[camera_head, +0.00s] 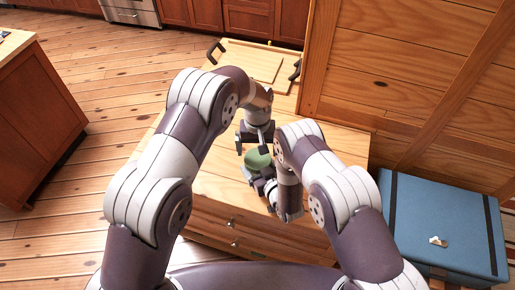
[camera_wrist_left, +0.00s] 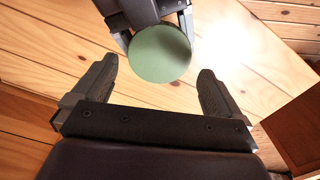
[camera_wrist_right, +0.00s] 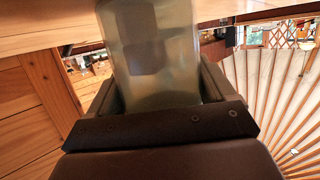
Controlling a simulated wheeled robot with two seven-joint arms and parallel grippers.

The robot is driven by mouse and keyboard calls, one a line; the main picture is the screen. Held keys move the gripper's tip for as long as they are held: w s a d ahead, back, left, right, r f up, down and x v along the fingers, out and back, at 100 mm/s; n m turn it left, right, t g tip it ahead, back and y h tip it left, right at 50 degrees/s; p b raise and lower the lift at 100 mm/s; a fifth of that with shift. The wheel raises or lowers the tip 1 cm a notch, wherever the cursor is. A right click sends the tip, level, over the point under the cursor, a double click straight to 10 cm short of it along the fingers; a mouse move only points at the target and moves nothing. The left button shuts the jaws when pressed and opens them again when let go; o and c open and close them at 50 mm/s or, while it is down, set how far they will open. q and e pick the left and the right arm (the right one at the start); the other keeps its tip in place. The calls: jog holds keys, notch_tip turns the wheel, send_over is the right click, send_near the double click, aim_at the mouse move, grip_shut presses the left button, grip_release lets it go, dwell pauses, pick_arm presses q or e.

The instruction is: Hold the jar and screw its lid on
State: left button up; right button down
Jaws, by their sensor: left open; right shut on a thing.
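A round green disc, which looks like the lid (camera_head: 258,158), lies flat over my right gripper's fingers in the head view. It also shows in the left wrist view (camera_wrist_left: 160,53). The clear, greenish jar (camera_wrist_right: 150,50) stands between the fingers of my right gripper (camera_wrist_right: 157,92), which is shut on it. The jar's mouth is hidden, so I cannot tell how the lid sits on it. My left gripper (camera_head: 255,138) points down just above the lid. Its fingers are open and apart from the lid, with nothing between them.
The wooden cabinet top (camera_head: 215,185) under my grippers is mostly clear. A wooden tray (camera_head: 252,62) with dark handles lies at its far end. A wooden panel wall (camera_head: 400,70) rises on the right. A blue chest (camera_head: 437,225) stands at the lower right.

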aim_at(258, 158)
pick_arm(q)
notch_tip(258, 158, up, 4)
jog(key=n, duration=0.5)
jog(key=shift+f+n, duration=0.25)
jog(key=shift+n, duration=0.05)
jog(key=shift+f, duration=0.1)
notch_tip(258, 158, down, 8)
jog(key=shift+r, duration=0.1)
jog(key=c, duration=0.9)
jog(key=m, duration=0.6)
jog(key=shift+m, duration=0.4)
